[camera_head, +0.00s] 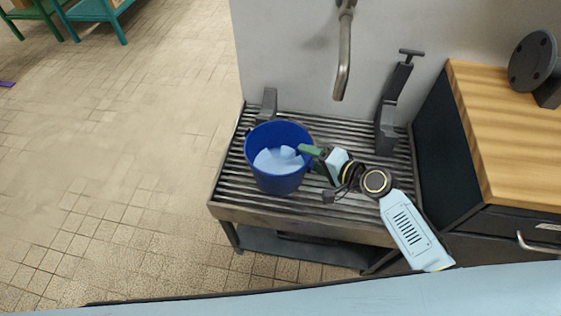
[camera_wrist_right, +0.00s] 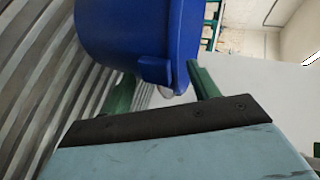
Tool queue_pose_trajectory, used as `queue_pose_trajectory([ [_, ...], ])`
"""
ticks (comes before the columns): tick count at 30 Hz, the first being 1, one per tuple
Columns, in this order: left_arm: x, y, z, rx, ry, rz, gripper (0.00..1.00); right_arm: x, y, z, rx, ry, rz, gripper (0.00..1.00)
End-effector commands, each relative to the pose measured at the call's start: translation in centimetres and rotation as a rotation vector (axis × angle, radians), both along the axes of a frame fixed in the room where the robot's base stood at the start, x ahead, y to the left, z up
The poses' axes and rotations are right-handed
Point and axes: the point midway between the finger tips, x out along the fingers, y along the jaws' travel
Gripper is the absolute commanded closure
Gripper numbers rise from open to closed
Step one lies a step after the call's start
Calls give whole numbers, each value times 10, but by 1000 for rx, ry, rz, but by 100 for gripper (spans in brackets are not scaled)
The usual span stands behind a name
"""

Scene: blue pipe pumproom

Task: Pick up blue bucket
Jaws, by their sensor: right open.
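The blue bucket (camera_head: 268,180) stands upright on a slatted metal rack in the head view, with a pale blue inside bottom. In the right wrist view the bucket (camera_wrist_right: 135,30) fills the upper middle, with a small blue lug on its side. My right gripper (camera_head: 308,154) is at the bucket's right side, near the rim. Its two green fingers are apart in the wrist view, one on each side of the lug's area. I cannot tell whether they touch the bucket. My left gripper is not in view.
The slatted rack (camera_head: 330,208) stands against a grey wall. A metal spout (camera_head: 343,60) hangs above it, and a dark upright fitting (camera_head: 390,110) stands at its right rear. A wood-topped cabinet (camera_head: 505,120) is on the right.

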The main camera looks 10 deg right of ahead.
Motion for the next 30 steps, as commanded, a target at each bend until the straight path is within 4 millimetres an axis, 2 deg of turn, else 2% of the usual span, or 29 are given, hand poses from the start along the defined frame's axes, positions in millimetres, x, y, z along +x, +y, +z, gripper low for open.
queue_pose_trajectory([
  [5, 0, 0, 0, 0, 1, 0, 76, 0, 0, 0, 0, 0, 0, 41],
  [18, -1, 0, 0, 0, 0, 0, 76, -1, 0, 0, 2, 2, 0, 99],
  [30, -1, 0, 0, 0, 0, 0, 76, 0, -1, 0, 1, 0, -1, 100],
])
